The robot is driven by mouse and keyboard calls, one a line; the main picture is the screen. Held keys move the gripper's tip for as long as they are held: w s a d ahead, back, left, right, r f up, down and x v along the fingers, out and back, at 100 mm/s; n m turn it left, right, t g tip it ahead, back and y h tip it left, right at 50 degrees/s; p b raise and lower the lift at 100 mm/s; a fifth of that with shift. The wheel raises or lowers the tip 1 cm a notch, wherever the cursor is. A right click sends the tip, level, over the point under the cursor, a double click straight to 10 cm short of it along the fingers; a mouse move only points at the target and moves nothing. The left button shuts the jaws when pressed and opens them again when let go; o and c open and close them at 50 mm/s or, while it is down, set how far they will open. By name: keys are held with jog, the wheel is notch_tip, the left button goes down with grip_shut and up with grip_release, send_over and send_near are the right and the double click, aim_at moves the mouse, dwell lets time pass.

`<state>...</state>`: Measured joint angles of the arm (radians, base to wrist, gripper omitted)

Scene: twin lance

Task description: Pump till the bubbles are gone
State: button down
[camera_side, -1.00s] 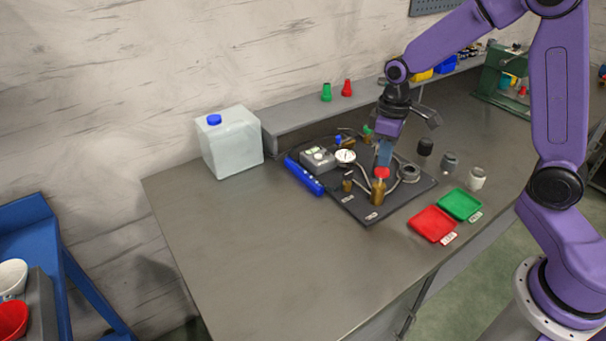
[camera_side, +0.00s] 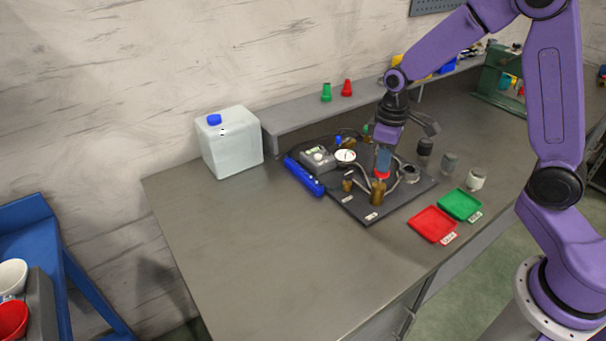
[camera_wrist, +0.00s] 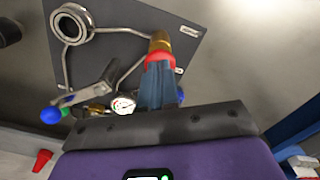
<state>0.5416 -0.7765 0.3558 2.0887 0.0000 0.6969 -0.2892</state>
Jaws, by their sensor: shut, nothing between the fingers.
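My gripper (camera_side: 383,173) is shut and points down, its blue fingers at the red cap on top of a brass cylinder (camera_side: 378,192). In the wrist view the fingertips (camera_wrist: 159,62) meet the red cap (camera_wrist: 170,57), which they partly hide, and the brass cylinder (camera_wrist: 160,40) shows beyond it. The cylinder stands on a dark plate (camera_side: 352,207) with metal tubing. A round white gauge (camera_side: 345,156) stands at the plate's back; it also shows in the wrist view (camera_wrist: 123,105), its reading too small to tell. I cannot make out any bubbles.
A grey box (camera_side: 318,160) and a blue cylinder (camera_side: 304,176) lie at the plate's left edge. A red tray (camera_side: 433,224) and a green tray (camera_side: 460,205) lie at right, near several small jars. A white jug (camera_side: 231,142) stands at the back left. The front left bench is clear.

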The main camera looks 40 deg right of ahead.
jog(key=shift+f, duration=1.15)
jog(key=shift+r, duration=2.3)
notch_tip(320, 180, up, 6)
jog(key=shift+f, duration=3.3)
jog(key=shift+f, duration=2)
jog(key=shift+r, duration=2.3)
